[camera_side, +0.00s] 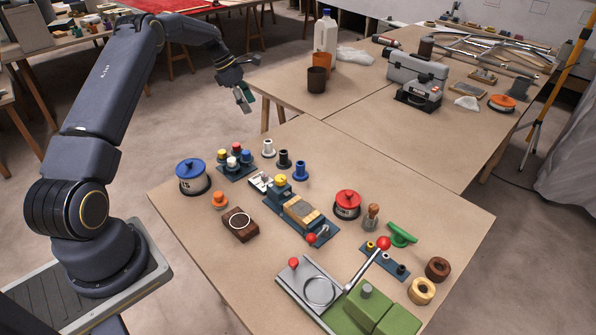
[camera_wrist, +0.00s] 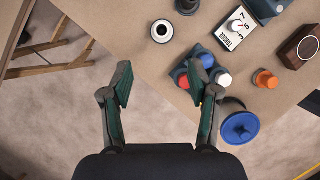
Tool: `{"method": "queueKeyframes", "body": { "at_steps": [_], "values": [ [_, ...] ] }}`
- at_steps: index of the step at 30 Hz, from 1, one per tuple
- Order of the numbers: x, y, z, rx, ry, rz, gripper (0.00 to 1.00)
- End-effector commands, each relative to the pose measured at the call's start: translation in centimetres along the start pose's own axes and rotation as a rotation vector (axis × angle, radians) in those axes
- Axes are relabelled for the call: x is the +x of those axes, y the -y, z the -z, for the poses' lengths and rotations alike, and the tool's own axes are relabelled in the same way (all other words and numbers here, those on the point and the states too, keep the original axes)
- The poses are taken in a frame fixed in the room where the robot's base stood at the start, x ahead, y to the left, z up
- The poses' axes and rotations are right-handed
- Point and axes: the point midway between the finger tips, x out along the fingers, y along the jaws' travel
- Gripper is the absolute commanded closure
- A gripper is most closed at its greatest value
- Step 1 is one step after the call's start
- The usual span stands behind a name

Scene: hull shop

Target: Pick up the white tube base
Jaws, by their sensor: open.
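The white tube base (camera_side: 268,149) is a small flanged cylinder standing upright on the near table, behind the colored rack. It also shows in the wrist view (camera_wrist: 162,31), seen from above with a dark hole, just beyond my fingertips and roughly between them. My gripper (camera_side: 244,94) is open and empty. It hangs high, above and beyond the table's far-left edge. In the wrist view my two fingers (camera_wrist: 159,80) are spread apart, with floor showing between them.
A dark tube base (camera_side: 284,160) and a blue one (camera_side: 299,171) stand to the right of the white one. A blue rack (camera_side: 238,174) with several colored pieces is close on its left. A blue-lidded tin (camera_side: 192,176) and an orange piece (camera_side: 220,201) stand nearer.

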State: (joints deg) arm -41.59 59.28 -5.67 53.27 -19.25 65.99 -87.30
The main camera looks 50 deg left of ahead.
Motion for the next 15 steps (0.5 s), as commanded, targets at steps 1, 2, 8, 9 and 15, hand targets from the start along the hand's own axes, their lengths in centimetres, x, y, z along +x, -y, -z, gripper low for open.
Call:
{"method": "queueKeyframes", "body": {
  "at_steps": [1,2,8,9,15],
  "values": [
    [0.6,0.1,1.0,-0.017,0.001,0.008,0.4],
    [0.9,0.1,1.3,-0.023,0.0,0.01,0.4],
    [4.4,0.1,1.5,-0.025,0.0,0.01,0.4],
    [5.4,0.1,1.5,-0.025,0.0,0.01,0.4],
    [9.8,0.1,1.4,-0.023,-0.001,0.007,0.4]
  ]
}}
